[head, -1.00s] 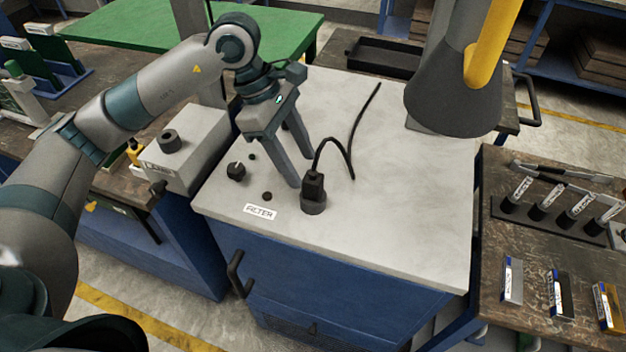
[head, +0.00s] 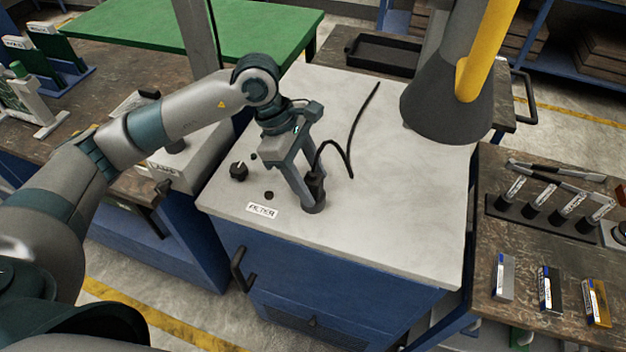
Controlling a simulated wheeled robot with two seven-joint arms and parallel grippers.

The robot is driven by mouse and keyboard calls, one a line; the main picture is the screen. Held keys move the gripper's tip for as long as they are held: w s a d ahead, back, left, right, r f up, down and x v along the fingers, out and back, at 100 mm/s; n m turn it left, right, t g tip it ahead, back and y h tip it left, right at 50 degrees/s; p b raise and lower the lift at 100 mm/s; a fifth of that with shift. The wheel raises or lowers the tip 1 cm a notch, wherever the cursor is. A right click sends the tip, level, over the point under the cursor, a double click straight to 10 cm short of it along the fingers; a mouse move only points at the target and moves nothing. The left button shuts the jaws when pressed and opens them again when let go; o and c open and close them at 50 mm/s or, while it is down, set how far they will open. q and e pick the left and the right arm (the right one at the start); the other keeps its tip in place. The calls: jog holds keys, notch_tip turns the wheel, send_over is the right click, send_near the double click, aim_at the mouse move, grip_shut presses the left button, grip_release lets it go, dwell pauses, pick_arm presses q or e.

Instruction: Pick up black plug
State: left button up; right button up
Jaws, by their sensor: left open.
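The black plug (head: 317,185) stands upright in a round dark socket (head: 314,207) on the light worktop, near its front edge. Its black cable (head: 350,150) arches up and runs back across the top. My left gripper (head: 311,193) points down at the plug with its jaws open. Its fingers are at the plug and cover part of it. I cannot tell whether they touch it. My right gripper is not in view.
A label (head: 262,210), a black knob (head: 239,171) and small dark buttons lie left of the socket. A large dark cone with a yellow tube (head: 446,108) hangs over the back right. The worktop's (head: 400,210) right side is clear.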

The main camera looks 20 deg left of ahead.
pick_arm(q)
jog(key=shift+d+f, duration=0.25)
jog(key=shift+f, duration=0.35)
jog(key=c, duration=1.2)
jog(key=shift+r, duration=0.1)
